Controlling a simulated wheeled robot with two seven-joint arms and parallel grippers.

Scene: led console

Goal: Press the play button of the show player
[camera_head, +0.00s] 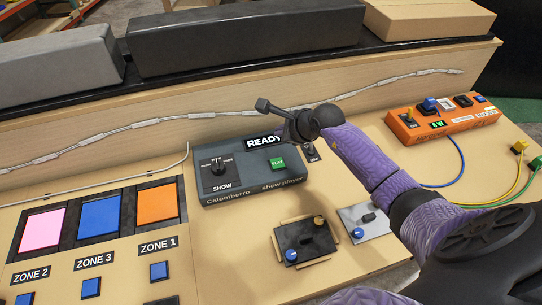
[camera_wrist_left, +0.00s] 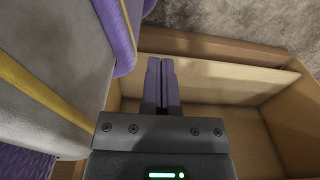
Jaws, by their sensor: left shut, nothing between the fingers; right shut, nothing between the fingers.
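The show player (camera_head: 240,190) is a dark grey box on the console, with a knob (camera_head: 218,166) marked SHOW and a display reading READY. Its green play button (camera_head: 277,163) is uncovered and sits below the display (camera_head: 262,142). My right gripper (camera_head: 263,106) is shut and empty. It appears over the back of the player, above the display, and partly covers the display's right end; its height is hard to tell. My left gripper (camera_wrist_left: 162,84) is shut and empty in the left wrist view, over an open box-like compartment, and is outside the head view.
Pink, blue and orange zone panels (camera_head: 100,216) lie left of the player. A black plate with knobs (camera_head: 305,241) and a grey plate (camera_head: 365,222) lie in front. An orange power box (camera_head: 440,118) with cables stands right. An LED strip (camera_head: 150,122) runs along the back.

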